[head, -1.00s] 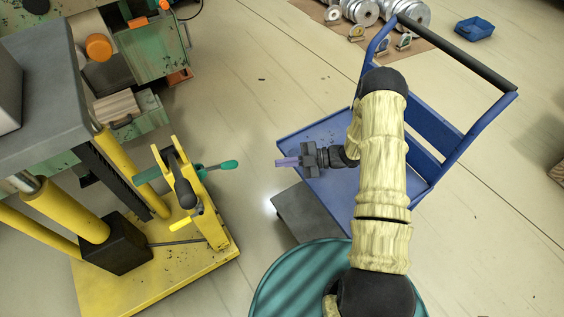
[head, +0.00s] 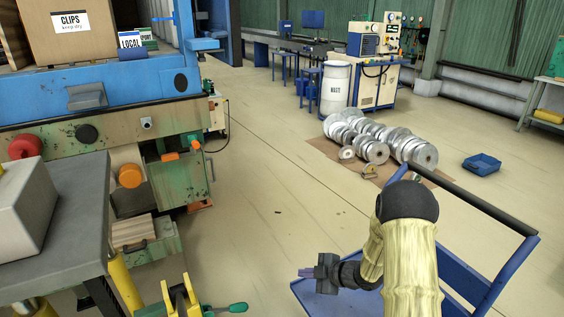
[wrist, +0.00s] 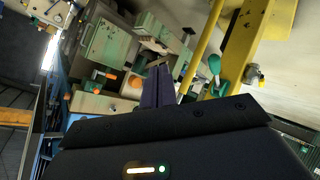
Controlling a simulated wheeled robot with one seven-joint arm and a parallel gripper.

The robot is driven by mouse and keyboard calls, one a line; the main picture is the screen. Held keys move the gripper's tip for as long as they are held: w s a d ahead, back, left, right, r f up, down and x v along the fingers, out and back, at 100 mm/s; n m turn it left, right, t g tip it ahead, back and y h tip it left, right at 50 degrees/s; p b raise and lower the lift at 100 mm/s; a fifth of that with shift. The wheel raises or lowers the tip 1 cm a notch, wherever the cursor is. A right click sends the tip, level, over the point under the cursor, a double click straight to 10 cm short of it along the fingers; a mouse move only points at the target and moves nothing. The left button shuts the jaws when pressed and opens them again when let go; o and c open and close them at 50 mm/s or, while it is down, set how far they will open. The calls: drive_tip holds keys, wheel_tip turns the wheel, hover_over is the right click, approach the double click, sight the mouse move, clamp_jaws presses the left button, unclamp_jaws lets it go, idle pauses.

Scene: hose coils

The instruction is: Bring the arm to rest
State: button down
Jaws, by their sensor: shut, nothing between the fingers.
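My gripper (head: 306,272) is at the bottom middle of the head view, at the end of my bent cream-sleeved arm. It points left and holds nothing. In the wrist view its purple fingers (wrist: 158,86) are together. It is in the air near the blue trolley (head: 470,283), whose bed lies beneath and to the right of it in the head view. Nothing touches the fingertips. The lower part of my arm is cut off by the frame's bottom edge.
A yellow lift (head: 178,298) with a green-tipped lever stands at bottom left, beside a grey table (head: 85,215). Metal coils (head: 372,138) lie on a brown mat behind the trolley. A blue bin (head: 482,163) is at right.

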drive_tip(key=s+d+r+m+t+h, duration=0.1)
drive_tip(key=s+d+r+m+h, duration=0.4)
drive_tip(key=d+r+m+h, duration=0.45)
drive_tip(key=s+a+r+m+g, duration=0.1)
drive_tip(key=s+r+m+g, duration=0.15)
drive_tip(key=s+m, duration=0.45)
drive_tip(key=s+a+r+m+g, duration=0.1)
drive_tip(key=s+r+m+g, duration=0.2)
drive_tip(key=s, duration=0.9)
wheel_tip(320, 180, up, 15)
drive_tip(key=p, duration=1.5)
drive_tip(key=shift+w+r+t, duration=0.2)
drive_tip(key=shift+w+t, duration=0.1)
drive_tip(key=shift+t, duration=0.15)
drive_tip(key=shift+d+h, duration=0.1)
drive_tip(key=shift+h, duration=0.15)
drive_tip(key=shift+d, duration=0.1)
